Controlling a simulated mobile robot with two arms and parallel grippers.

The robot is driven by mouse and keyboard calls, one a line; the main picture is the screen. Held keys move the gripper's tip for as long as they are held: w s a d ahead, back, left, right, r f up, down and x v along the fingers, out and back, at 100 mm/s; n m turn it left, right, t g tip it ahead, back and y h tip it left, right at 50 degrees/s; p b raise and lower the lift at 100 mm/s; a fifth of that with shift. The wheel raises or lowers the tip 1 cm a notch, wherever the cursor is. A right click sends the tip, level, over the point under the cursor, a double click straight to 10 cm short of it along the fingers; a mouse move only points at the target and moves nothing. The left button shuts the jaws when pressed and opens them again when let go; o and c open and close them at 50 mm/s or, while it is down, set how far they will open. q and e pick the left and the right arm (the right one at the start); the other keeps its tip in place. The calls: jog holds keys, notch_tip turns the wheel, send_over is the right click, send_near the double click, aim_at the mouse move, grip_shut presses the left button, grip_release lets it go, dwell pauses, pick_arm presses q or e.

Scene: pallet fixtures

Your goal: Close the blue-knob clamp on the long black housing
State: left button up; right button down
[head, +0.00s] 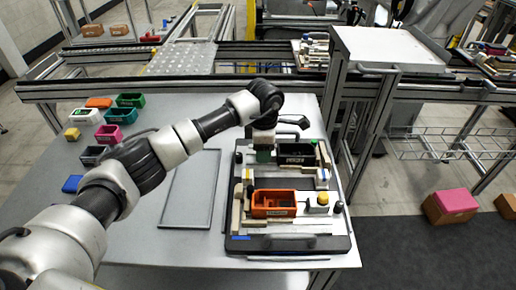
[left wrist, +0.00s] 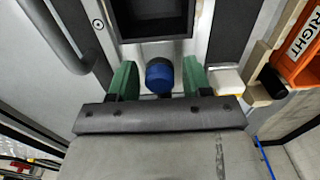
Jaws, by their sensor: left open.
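The long black housing (head: 296,154) lies in the far part of the pallet fixture (head: 340,222). In the left wrist view its open end (left wrist: 152,27) is at the top. The blue knob (left wrist: 159,76) of the clamp stands just below that end, between the green fingers of my left gripper (left wrist: 159,80). The gripper is open, with a visible gap on both sides of the knob. In the head view my left gripper (head: 264,155) is at the left end of the black housing and hides the knob. My right gripper is not in view.
An orange housing (head: 273,212) with a yellow knob (head: 323,198) beside it sits nearer in the fixture. An empty grey tray (head: 168,190) lies to its left. Several coloured bins, including a pink one (head: 121,116), stand at the table's left.

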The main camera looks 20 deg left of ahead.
pick_arm(q)
jog(key=shift+r+p, duration=2.15)
jog(key=shift+r, duration=1.85)
